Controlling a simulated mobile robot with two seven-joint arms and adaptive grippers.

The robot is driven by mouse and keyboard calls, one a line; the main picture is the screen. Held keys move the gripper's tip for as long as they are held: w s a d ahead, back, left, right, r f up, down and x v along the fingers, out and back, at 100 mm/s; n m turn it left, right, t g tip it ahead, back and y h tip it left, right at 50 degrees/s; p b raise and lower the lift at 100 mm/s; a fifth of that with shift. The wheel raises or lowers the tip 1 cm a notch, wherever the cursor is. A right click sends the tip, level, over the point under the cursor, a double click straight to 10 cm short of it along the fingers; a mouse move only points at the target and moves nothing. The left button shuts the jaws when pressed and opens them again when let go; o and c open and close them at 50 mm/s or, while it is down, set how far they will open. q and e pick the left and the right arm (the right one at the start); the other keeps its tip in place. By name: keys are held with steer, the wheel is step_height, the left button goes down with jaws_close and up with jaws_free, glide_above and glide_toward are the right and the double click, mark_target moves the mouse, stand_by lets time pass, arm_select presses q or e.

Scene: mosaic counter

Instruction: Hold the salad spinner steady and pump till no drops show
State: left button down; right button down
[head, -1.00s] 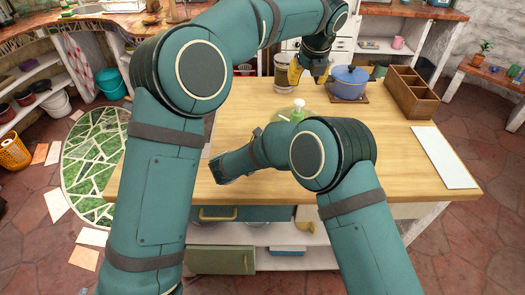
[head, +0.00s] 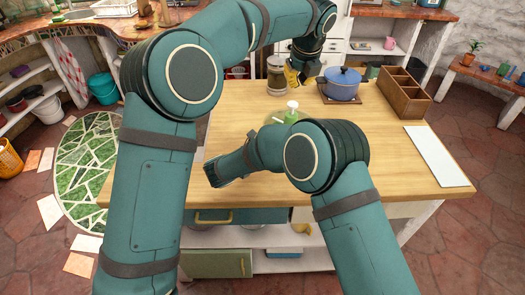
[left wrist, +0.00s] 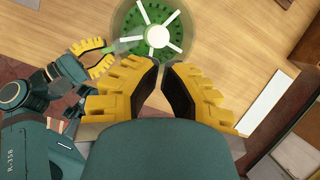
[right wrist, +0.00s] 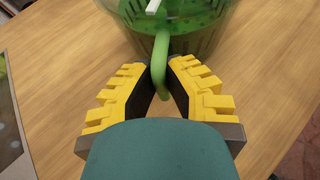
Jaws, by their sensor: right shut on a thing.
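The salad spinner has a clear round bowl with green inside and a lid with white spokes and a white centre knob (left wrist: 158,36). In the head view its white pump top (head: 292,105) shows behind my right arm, which hides much of the bowl. My right gripper (right wrist: 160,75) is shut on the spinner's green side handle (right wrist: 160,62). My left gripper (head: 292,80) is above and beyond the spinner, apart from it. In the left wrist view its fingertips (left wrist: 161,66) nearly meet, with nothing between them. Whether drops are on the bowl wall (right wrist: 205,30) I cannot tell.
A jar (head: 277,72) stands behind the spinner. A blue pot (head: 342,84) on a board and a wooden divided box (head: 402,93) stand at the back right. A white panel (head: 436,157) lies at the right edge. The wooden counter (head: 370,140) is clear between them.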

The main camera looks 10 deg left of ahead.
mark_target(293, 102)
arm_select(q)
steer(key=shift+w+a+f+n+t+h, duration=0.1)
steer(key=shift+w+a+f+n+h, duration=0.55)
steer(key=shift+n, duration=3.8)
steer(key=shift+w+d+f+n+t+h, duration=0.2)
steer(key=shift+f+n, duration=1)
steer(key=shift+n, duration=3.2)
steer(key=shift+w+a+f+n+h, duration=0.45)
steer(key=shift+f+n, duration=0.45)
steer(key=shift+n, duration=3.55)
steer(key=shift+d+f, duration=0.1)
steer(key=shift+f, duration=1.25)
